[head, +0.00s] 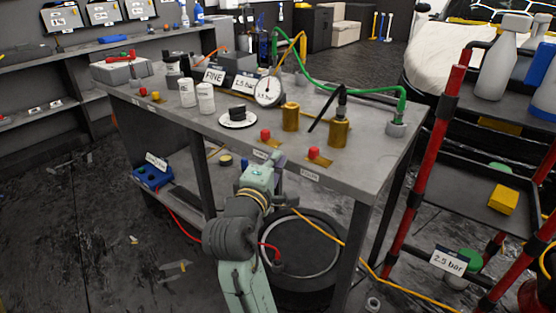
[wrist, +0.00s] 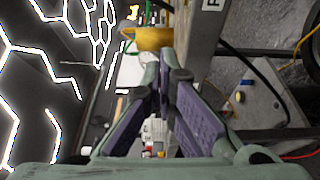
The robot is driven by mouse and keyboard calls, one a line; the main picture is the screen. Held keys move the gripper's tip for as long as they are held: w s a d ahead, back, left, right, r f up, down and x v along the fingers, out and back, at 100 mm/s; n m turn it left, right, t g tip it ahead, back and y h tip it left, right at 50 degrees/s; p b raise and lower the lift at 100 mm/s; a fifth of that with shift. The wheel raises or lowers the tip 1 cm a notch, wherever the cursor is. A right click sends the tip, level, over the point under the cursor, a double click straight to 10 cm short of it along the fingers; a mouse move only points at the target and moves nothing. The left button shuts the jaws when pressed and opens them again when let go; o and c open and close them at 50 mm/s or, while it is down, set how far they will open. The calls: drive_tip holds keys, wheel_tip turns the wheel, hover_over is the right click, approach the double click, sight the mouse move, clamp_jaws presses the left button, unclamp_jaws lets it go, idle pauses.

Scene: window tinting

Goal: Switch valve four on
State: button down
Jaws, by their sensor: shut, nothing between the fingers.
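A red-topped valve (head: 313,152) on a small brass base stands at the front right of the grey workbench. A small label (head: 310,174) on the bench edge below it seems to read FOUR, but it is too small to be sure. A second red-topped valve (head: 265,134) stands to its left. My gripper (head: 280,158) is at the bench's front edge, between and in front of these two valves, apart from the right one. In the wrist view my gripper (wrist: 166,60) has its fingertips together, with nothing between them. A brass-yellow piece (wrist: 150,38) shows beyond the tips.
Behind the valves stand two brass cylinders (head: 290,117) (head: 339,132), a round gauge (head: 268,91) and a green hose (head: 340,88). White bottles (head: 206,98) and a plate (head: 238,121) are further left. A red-framed cart (head: 430,150) stands right of the bench.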

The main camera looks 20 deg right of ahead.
sight(312, 151)
drive_tip(key=p+x, duration=0.1)
drive_tip(key=x, duration=0.6)
drive_tip(key=shift+d+r+p, duration=0.15)
drive_tip(key=shift+d+p, duration=0.05)
drive_tip(key=shift+p, duration=0.1)
drive_tip(key=shift+s+d, duration=0.35)
drive_tip(key=shift+s, duration=0.25)
drive_tip(key=shift+s+d, duration=0.4)
drive_tip(key=shift+s, duration=0.25)
drive_tip(key=shift+s+d+p, duration=0.25)
drive_tip(key=shift+s+p, duration=0.1)
drive_tip(key=shift+s, duration=0.05)
drive_tip(key=shift+s+d, duration=0.2)
drive_tip(key=shift+s, duration=0.05)
drive_tip(key=s+d, duration=0.2)
drive_tip(key=shift+s, duration=0.3)
drive_tip(key=shift+w, duration=0.1)
